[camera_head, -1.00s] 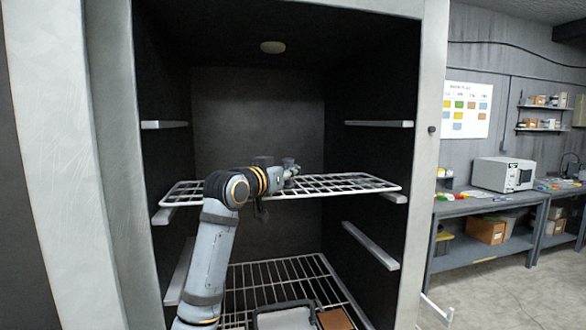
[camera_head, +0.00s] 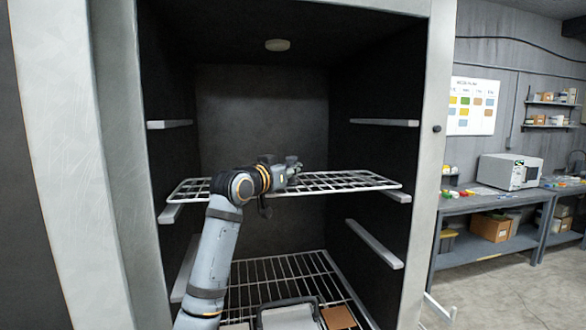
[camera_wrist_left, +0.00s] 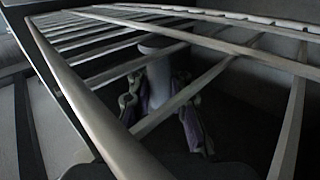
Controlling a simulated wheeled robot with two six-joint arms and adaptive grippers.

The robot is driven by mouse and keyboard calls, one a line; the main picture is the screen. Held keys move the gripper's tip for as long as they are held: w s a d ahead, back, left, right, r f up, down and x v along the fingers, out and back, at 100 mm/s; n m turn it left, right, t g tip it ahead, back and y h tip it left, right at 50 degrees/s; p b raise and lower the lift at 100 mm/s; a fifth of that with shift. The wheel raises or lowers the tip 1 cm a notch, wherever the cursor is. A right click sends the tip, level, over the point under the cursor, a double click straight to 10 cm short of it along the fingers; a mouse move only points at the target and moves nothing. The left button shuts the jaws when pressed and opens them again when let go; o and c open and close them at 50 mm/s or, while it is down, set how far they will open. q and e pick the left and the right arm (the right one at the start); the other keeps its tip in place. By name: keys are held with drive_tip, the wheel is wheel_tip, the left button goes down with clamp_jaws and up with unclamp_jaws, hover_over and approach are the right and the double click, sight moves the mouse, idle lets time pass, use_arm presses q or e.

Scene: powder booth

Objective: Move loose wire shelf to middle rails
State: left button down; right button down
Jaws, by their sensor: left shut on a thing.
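The loose wire shelf (camera_head: 350,181) is white and spans the dark cabinet interior, roughly level. My left gripper (camera_head: 291,172) is shut on it around the middle. In the left wrist view the gripper fingers (camera_wrist_left: 165,100) show among the shelf's bars, and the shelf frame (camera_wrist_left: 75,88) runs close by. The middle left rail (camera_head: 170,213) and middle right rail (camera_head: 396,196) lie just under the shelf's ends. I cannot tell whether the shelf touches them. My right gripper is not in view.
Upper rails (camera_head: 170,124) and (camera_head: 385,122) are empty, as is the lower right rail (camera_head: 374,244). Another wire rack (camera_head: 270,272) sits at the bottom, holding a grey tray (camera_head: 288,318) and a brown block (camera_head: 339,317). The cabinet's right post (camera_head: 428,150) borders the opening. A workbench (camera_head: 490,205) stands outside.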

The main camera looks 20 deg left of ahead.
sight(286, 192)
use_arm(q)
drive_tip(key=shift+f+b, duration=0.65)
drive_tip(key=shift+f, duration=0.2)
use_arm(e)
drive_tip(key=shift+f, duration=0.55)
use_arm(q)
drive_tip(key=c, duration=1.2)
unclamp_jaws()
drive_tip(key=shift+s, duration=0.1)
drive_tip(key=shift+o, duration=0.2)
drive_tip(key=shift+f, duration=0.1)
drive_tip(key=s, duration=0.3)
drive_tip(key=s+a, duration=0.1)
drive_tip(key=s, duration=0.2)
drive_tip(key=shift+a, duration=0.15)
drive_tip(key=shift+s+d, duration=0.3)
drive_tip(key=shift+d, duration=0.65)
drive_tip(key=shift+s+d, duration=0.1)
drive_tip(key=shift+d, duration=0.1)
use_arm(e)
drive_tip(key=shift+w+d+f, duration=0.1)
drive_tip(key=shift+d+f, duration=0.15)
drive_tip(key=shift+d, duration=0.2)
use_arm(q)
drive_tip(key=shift+r, duration=0.25)
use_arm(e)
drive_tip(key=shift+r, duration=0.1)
